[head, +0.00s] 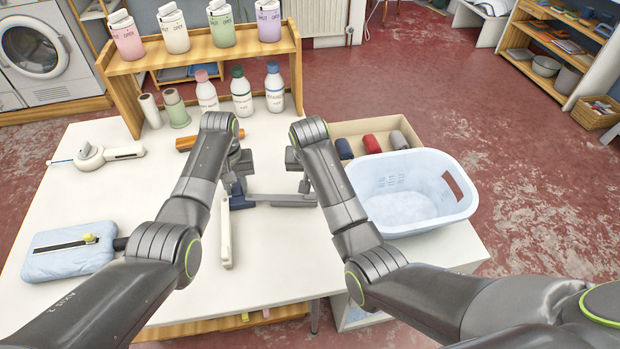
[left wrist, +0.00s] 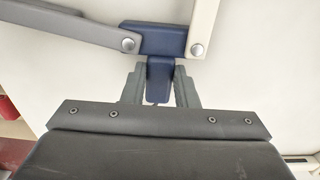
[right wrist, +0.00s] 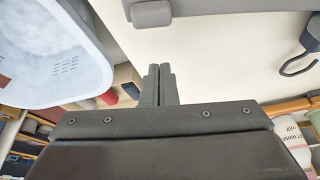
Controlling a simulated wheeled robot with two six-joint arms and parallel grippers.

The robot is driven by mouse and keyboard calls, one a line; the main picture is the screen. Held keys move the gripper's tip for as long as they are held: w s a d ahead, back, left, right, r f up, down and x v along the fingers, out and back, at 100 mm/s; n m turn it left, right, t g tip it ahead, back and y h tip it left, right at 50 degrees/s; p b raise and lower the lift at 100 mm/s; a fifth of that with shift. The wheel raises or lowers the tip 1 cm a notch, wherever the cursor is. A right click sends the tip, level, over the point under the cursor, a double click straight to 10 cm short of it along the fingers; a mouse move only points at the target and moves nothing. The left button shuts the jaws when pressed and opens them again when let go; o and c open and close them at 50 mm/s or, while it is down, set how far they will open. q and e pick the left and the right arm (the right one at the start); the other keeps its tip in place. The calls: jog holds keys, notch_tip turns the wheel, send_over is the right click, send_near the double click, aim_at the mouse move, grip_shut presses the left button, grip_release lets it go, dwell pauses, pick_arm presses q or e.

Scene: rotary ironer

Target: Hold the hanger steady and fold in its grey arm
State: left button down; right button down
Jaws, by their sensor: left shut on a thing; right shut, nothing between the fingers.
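The hanger has a dark blue hub (head: 240,201), a grey arm (head: 282,200) stretched out to the right and a cream arm (head: 226,235) pointing towards me. In the left wrist view, my left gripper (left wrist: 160,85) is shut on the stem of the blue hub (left wrist: 152,40). The grey arm (left wrist: 70,28) and the cream arm (left wrist: 203,25) are pinned to the hub. My right gripper (right wrist: 159,72) is shut and empty, beside the grey arm's rounded end (right wrist: 150,14), with a small gap showing. A dark hook (right wrist: 298,62) shows at the right there.
A pale blue basket (head: 455,215) and a box with rolled cloths (head: 350,128) stand right of the hanger. A shelf with bottles (head: 200,58) is at the back. A light blue padded board (head: 65,262) lies left. Bare white tabletop (head: 275,255) lies in front.

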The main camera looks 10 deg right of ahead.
jog(key=shift+w+d, duration=0.2)
jog(key=shift+w, duration=0.4)
jog(key=d+v, duration=0.1)
jog(key=v, duration=0.9)
jog(key=shift+w+g+y, duration=0.8)
jog(key=shift+w+g, duration=1.95)
jog(key=shift+g, duration=0.45)
jog(key=x, duration=1)
jog(key=shift+s+d, duration=0.1)
jog(key=shift+d, duration=0.05)
jog(key=shift+s+a+r, duration=0.1)
jog(key=shift+s+a, duration=0.1)
jog(key=shift+s, duration=0.7)
jog(key=shift+s+a, duration=0.2)
jog(key=shift+s, duration=0.7)
jog(key=shift+s, duration=0.15)
